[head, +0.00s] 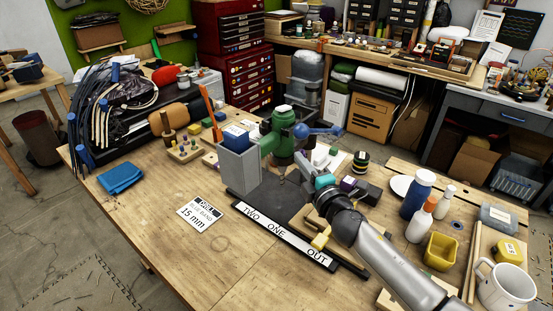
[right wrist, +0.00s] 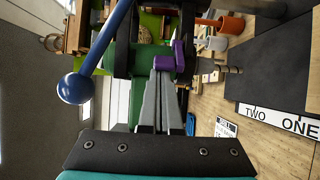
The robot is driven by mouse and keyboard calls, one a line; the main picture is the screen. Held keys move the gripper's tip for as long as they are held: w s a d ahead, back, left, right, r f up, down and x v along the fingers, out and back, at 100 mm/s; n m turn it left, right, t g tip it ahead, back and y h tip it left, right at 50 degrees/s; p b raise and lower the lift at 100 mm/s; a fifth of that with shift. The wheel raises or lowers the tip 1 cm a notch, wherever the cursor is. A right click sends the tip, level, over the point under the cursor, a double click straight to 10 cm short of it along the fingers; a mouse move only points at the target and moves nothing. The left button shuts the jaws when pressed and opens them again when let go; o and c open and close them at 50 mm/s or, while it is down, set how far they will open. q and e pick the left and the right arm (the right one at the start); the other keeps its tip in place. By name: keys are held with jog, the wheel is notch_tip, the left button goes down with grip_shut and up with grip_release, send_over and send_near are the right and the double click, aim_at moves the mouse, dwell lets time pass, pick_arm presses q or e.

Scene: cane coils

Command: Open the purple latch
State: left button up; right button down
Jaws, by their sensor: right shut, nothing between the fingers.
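The purple latch (right wrist: 172,60) shows in the right wrist view on the front of the green machine (right wrist: 143,88), just beyond my fingertips. My right gripper (right wrist: 166,78) is shut and empty, its grey fingers together and pointing at the latch; whether the tips touch it I cannot tell. In the head view the right gripper (head: 306,164) reaches from the lower right to the green machine (head: 279,138), and I cannot clearly make out the latch there. A lever with a blue ball (right wrist: 75,88) stands left of the fingers in the wrist view. My left gripper is not in view.
A strip marked TWO, ONE, OUT (head: 285,236) lies before the machine on the workbench (head: 165,239). A white card (head: 200,212) and a blue cloth (head: 120,177) lie left. Bottles (head: 417,194), a yellow cup (head: 440,250) and a white mug (head: 505,287) stand right.

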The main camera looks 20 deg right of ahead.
aim_at(305, 156)
jog(key=d+n+g+y+b, duration=0.1)
jog(key=n+y+b, duration=0.1)
jog(key=y, duration=0.1)
jog(key=d+n+g+y+b, duration=0.1)
jog(key=d+n+y+b, duration=0.1)
jog(key=n+y, duration=0.1)
jog(key=d+n+g+y+b, duration=0.1)
jog(key=n+y+b, duration=0.1)
jog(key=y+b, duration=0.1)
jog(key=shift+s+d+f+n+g+y, duration=0.15)
jog(key=shift+s+n+g+y, duration=0.2)
jog(key=shift+y, duration=0.45)
jog(key=shift+w, duration=0.1)
